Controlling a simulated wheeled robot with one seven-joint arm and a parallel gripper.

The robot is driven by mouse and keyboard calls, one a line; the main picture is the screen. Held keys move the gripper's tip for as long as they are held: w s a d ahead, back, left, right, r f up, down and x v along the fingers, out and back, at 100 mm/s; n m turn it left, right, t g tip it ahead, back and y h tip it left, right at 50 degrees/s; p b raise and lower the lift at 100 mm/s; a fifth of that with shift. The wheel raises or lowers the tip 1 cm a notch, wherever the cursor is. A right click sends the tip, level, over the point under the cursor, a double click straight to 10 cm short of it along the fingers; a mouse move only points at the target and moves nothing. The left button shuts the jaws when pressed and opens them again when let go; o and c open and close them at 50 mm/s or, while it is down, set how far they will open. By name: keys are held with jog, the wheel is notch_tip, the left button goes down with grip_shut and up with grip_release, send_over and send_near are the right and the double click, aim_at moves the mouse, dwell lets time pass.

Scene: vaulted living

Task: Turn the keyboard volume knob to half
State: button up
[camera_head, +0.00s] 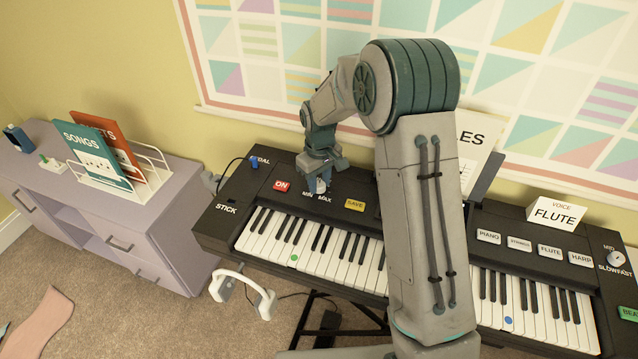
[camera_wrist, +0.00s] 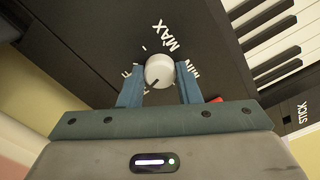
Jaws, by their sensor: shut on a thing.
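The volume knob is a round white knob (camera_wrist: 160,67) on the black keyboard (camera_head: 230,205), seen in the wrist view with a dark pointer line toward its lower left. MAX is printed above it to the right, MIN at its right. My gripper (camera_wrist: 159,78) has its two blue fingers on either side of the knob, shut on it. In the head view my gripper (camera_head: 320,180) is down at the panel above the MIN and MAX labels, and the knob is mostly hidden by the fingers.
A red ON button (camera_head: 281,185) is left of the gripper and a yellow SAVE button (camera_head: 355,205) is right. A FLUTE sign (camera_head: 554,212) and another knob (camera_head: 616,258) are at the keyboard's right. A lilac cabinet (camera_head: 165,215) stands at left.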

aim_at(319, 184)
jog(key=shift+m+b, duration=0.3)
jog(key=shift+m, duration=0.9)
jog(key=o, duration=1)
jog(key=shift+c, duration=0.2)
notch_tip(319, 184, up, 14)
jog(key=shift+f, duration=0.1)
